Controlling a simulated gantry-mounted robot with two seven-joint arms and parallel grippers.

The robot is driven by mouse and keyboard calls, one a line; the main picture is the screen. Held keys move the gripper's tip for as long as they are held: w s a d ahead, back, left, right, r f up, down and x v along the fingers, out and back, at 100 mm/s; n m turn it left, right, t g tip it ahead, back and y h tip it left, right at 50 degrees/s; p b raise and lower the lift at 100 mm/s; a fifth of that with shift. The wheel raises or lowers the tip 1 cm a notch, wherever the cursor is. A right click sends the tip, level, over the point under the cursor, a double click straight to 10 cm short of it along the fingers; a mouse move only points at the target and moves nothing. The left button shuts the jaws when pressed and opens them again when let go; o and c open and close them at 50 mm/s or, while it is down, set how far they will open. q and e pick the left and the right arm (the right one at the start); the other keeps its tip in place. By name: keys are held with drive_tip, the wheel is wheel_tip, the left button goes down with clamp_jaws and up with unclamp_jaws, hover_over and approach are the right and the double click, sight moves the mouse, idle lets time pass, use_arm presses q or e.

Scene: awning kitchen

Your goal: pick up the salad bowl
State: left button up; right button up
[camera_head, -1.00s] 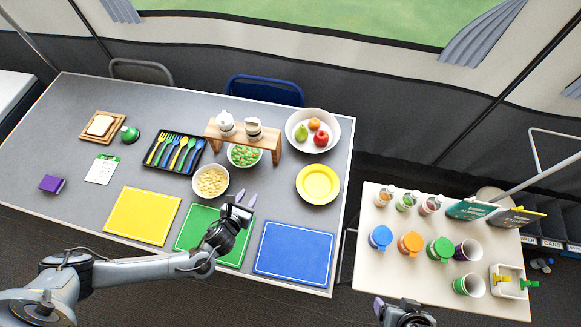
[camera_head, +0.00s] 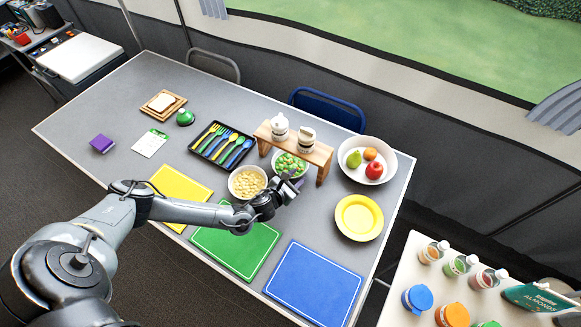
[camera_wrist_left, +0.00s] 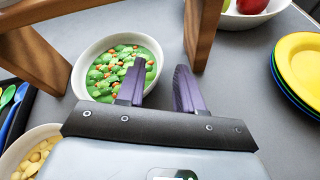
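The salad bowl (camera_head: 275,171) is a white bowl holding green and orange pieces. It stands on the table beside the wooden riser, partly hidden by my left gripper in the head view. The bowl also shows in the left wrist view (camera_wrist_left: 83,78). My left gripper (camera_head: 298,181) is open and empty at the bowl's near right side. In the left wrist view, its purple fingers (camera_wrist_left: 160,84) lie across the right rim: the left finger overlaps the bowl, the right finger is outside it. I cannot tell their height above the rim. My right gripper is out of view.
The wooden riser (camera_head: 324,172) with two small white jars stands close behind the bowl. A bowl of pale pieces (camera_head: 247,183) is at its left. Green (camera_head: 237,250) and blue mats lie in front.

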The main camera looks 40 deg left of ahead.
sight(302, 174)
use_arm(q)
drive_tip(key=x, duration=0.2)
drive_tip(key=b+x, duration=0.1)
drive_tip(key=shift+w+f, duration=0.25)
drive_tip(key=shift+f, duration=0.3)
drive_tip(key=shift+w+a+f, duration=0.15)
drive_tip(key=shift+w+f, duration=0.05)
drive_tip(key=shift+w, duration=0.4)
clamp_jaws()
